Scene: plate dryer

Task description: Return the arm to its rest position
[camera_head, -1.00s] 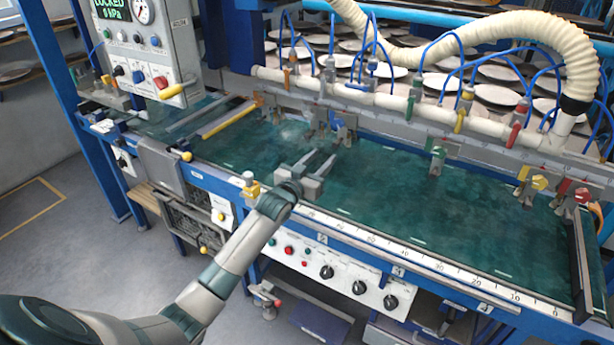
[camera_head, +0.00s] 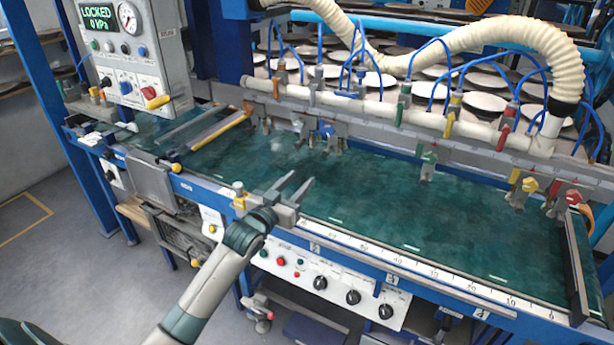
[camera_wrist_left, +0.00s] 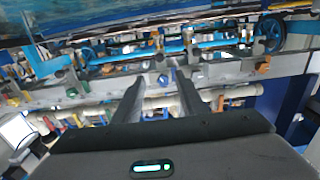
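My left gripper (camera_head: 298,187) is above the near edge of the green tabletop (camera_head: 390,207) in the head view. Its two fingers are apart and nothing shows between them. In the left wrist view the gripper (camera_wrist_left: 158,84) also has its fingers apart, with a grey rail and pipes behind them. My left arm comes in from the bottom left of the head view. My right gripper is not in either view.
A control box (camera_head: 128,52) reading "LOCKED 0 kPa" stands at the upper left. A white pipe (camera_head: 365,107) with coloured valves and blue hoses runs behind the table. A front panel (camera_head: 330,285) with knobs is below the table edge. The tabletop's middle is clear.

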